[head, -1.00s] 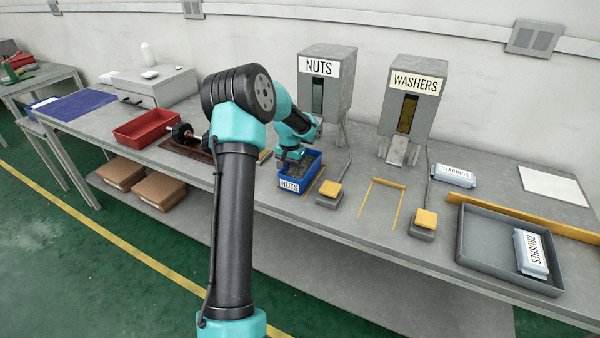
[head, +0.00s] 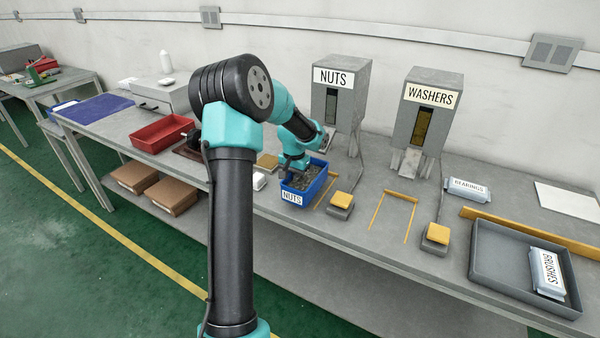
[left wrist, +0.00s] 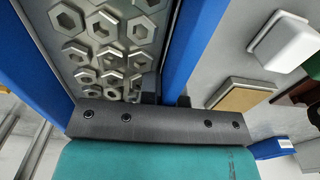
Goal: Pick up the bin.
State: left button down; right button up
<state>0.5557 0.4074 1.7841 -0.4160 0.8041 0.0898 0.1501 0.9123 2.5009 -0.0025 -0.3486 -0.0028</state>
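The blue bin (head: 318,187) with a NUTS label is on the near side of the bench, in front of the nuts dispenser. It is upright and holds many metal hex nuts, which fill the left wrist view (left wrist: 110,55). My left gripper (head: 297,165) is at the bin's rim on the far left side. In the left wrist view its dark fingertips (left wrist: 166,99) sit on both sides of the blue wall (left wrist: 203,40), closed against it. I cannot tell clearly whether the bin is off the bench. My right gripper is not in view.
The nuts dispenser (head: 352,95) and washers dispenser (head: 432,115) stand behind. Yellow-topped pedals (head: 341,201) and yellow frames (head: 400,194) are to the right. A red bin (head: 162,134) is left, a grey tray (head: 500,275) far right. A tan block (left wrist: 242,93) and white block (left wrist: 285,40) are close by.

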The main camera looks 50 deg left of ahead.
pick_arm(q)
jog(key=s+d, duration=0.4)
jog(key=s, duration=0.7)
jog(key=shift+s+d, duration=0.25)
jog(key=shift+s, duration=0.05)
jog(key=shift+w, duration=0.1)
